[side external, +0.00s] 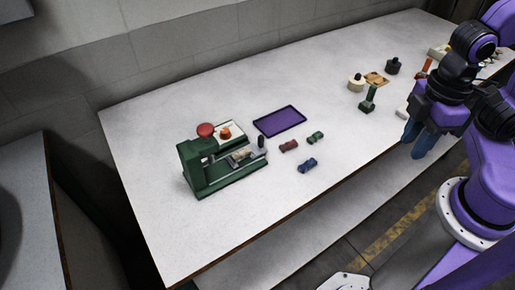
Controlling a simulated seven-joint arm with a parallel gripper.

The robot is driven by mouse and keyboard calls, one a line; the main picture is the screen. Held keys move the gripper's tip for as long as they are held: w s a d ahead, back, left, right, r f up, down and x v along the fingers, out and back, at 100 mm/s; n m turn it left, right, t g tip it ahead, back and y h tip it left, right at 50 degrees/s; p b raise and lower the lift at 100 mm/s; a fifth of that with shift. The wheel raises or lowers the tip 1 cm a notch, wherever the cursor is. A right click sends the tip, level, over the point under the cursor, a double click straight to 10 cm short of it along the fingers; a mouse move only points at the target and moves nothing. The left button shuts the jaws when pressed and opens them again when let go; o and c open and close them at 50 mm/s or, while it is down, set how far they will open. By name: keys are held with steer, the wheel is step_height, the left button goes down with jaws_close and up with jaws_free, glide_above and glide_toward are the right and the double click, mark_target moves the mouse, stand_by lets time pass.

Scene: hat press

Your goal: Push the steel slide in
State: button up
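A green hat press (219,171) with a red round knob (205,130) on top stands near the left end of the table. A grey steel slide (242,156) shows on the press's right side and sticks out toward the right, with a dark upright handle (262,142) at its outer end. How far it sits inside the press is hard to tell at this size. My gripper (416,139) hangs at the right, past the table's front edge, far from the press. Its blue fingers point down; the gap between them is unclear.
A purple tray (280,121) lies behind small dark red (288,146), green (315,137) and blue (308,165) pieces, right of the press. A green stand (368,98), a cream pot (356,83) and a black pot (393,66) stand farther right. The table's front middle (330,180) is clear.

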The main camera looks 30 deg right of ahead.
steer(key=shift+w+a+m, duration=0.2)
steer(key=shift+m, duration=0.2)
jaws_close()
steer(key=m+y, duration=0.9)
steer(key=m, duration=2.1)
glide_toward(263, 139)
steer(key=d+r, duration=0.1)
steer(key=d, duration=0.6)
steer(key=x, duration=0.8)
steer(key=shift+w+a+f, duration=0.15)
steer(key=shift+w+a, duration=0.15)
steer(key=shift+a, duration=0.1)
steer(key=a, duration=0.3)
steer(key=shift+a, duration=0.6)
